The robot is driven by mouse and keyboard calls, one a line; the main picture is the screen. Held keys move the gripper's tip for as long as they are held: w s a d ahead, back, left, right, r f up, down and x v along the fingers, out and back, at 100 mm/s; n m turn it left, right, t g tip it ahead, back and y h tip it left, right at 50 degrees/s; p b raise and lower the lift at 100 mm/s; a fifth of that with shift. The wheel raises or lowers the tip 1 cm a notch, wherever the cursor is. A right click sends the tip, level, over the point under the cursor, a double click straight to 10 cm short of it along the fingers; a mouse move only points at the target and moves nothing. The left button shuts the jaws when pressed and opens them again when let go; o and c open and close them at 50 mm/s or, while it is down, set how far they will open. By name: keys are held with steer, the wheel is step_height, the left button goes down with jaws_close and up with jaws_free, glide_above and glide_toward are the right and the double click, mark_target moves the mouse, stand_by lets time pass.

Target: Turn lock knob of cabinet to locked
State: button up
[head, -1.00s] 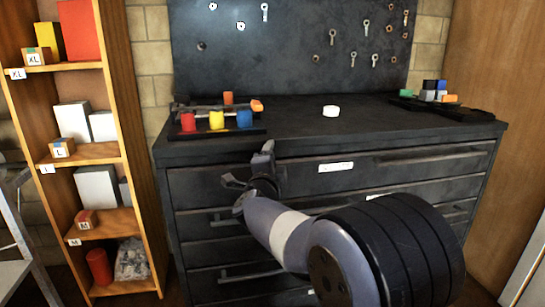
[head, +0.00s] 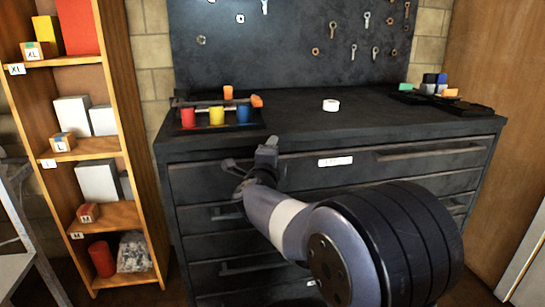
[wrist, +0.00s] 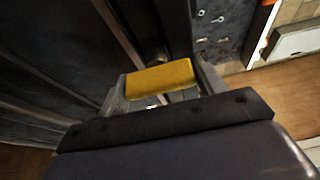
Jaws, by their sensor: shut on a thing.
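The dark cabinet (head: 325,143) stands ahead, with several drawers and bar handles. My gripper (head: 250,163) is at the upper left of its front, by the top drawer. In the wrist view, a yellow block-like knob (wrist: 160,77) sits between the two fingers of my gripper (wrist: 162,84), which are shut on it. A dark round shaft shows behind the knob, towards the cabinet. The knob is hidden behind my gripper in the head view. I cannot read any locked or unlocked mark.
A white label (head: 335,161) is on the top drawer. On the cabinet top are a tray with coloured cups (head: 217,116), a white roll (head: 331,105) and small blocks (head: 435,86). A wooden shelf (head: 131,165) stands left. A pegboard (head: 290,45) is behind.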

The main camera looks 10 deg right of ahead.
steer(key=o, duration=1)
steer(key=p+v, duration=0.2)
steer(key=v, duration=0.8)
steer(key=shift+s+a, duration=0.1)
steer(key=shift+s, duration=0.3)
steer(key=b+x, duration=0.2)
steer(key=x, duration=0.9)
steer(key=shift+s+a, duration=0.1)
